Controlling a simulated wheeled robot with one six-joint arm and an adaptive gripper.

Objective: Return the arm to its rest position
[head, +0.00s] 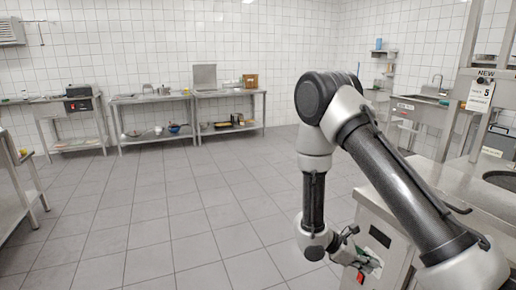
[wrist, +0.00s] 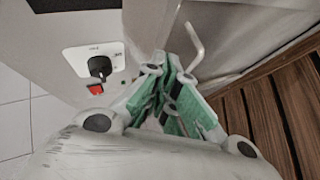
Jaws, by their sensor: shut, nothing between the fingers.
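My arm (head: 395,180) reaches in from the lower right of the head view, bends at the elbow and hangs down. My gripper (head: 356,240) is at its lower end, beside the front of the steel counter unit, and is small there. In the wrist view my gripper (wrist: 170,82) shows its green-padded fingers drawn together, with nothing held between them. Beyond the fingers are a bent metal handle (wrist: 195,48) and a panel with a black knob (wrist: 100,67) and a red switch (wrist: 95,89). I cannot tell whether the fingers touch the handle.
The steel counter (head: 455,185) stands close on the right, under a shelf frame with a hanging tag (head: 480,95). A sink (head: 425,105) is behind it. Steel tables (head: 150,98) line the back wall. A steel table edge (head: 15,195) is at the left. The tiled floor (head: 180,220) between is clear.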

